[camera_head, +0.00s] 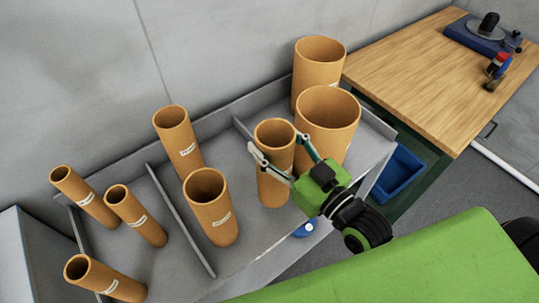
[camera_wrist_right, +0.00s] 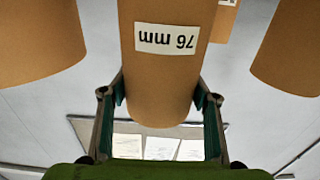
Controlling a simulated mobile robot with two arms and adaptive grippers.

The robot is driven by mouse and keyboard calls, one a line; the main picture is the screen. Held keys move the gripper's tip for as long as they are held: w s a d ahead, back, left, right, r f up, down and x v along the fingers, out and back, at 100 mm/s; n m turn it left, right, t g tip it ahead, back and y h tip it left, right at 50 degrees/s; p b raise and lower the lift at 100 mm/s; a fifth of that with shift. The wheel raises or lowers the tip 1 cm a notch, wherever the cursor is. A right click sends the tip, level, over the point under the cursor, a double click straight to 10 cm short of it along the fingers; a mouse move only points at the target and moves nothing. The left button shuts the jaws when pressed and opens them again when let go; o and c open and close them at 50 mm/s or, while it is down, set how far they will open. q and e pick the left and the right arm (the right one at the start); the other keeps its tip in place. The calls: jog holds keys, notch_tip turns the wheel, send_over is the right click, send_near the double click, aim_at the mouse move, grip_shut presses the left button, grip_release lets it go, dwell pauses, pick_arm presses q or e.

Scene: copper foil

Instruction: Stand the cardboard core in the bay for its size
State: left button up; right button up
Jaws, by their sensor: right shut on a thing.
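My right gripper (camera_head: 278,158) is shut on an orange-brown cardboard core (camera_head: 273,185), one finger at each side. The core is upright and open at the top. Its label reads 76 mm, upside down, in the right wrist view (camera_wrist_right: 158,75). It is over the grey divided rack (camera_head: 240,245), close to the right divider (camera_head: 242,130), most of which it hides. I cannot tell whether its base touches the rack floor. The middle bay holds two medium cores (camera_head: 178,140) (camera_head: 210,210). The right bay holds two wide cores (camera_head: 318,75) (camera_head: 328,125). My left gripper is out of view.
Several narrow cores (camera_head: 85,195) stand in the left bay, past the left divider (camera_head: 180,220). A wooden bench (camera_head: 430,75) with a blue tool (camera_head: 480,35) is at the right. A blue bin (camera_head: 398,172) sits below it. A wall (camera_head: 80,70) rises behind the rack.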

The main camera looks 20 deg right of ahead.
jog(key=shift+w+a+f, duration=0.25)
jog(key=shift+a+f, duration=0.1)
jog(key=shift+f, duration=0.15)
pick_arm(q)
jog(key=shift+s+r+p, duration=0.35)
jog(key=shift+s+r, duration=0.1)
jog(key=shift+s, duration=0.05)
pick_arm(e)
jog(key=shift+a+f, duration=0.15)
jog(key=shift+f, duration=1.55)
jog(key=o, duration=1.7)
jog(key=shift+f, duration=0.15)
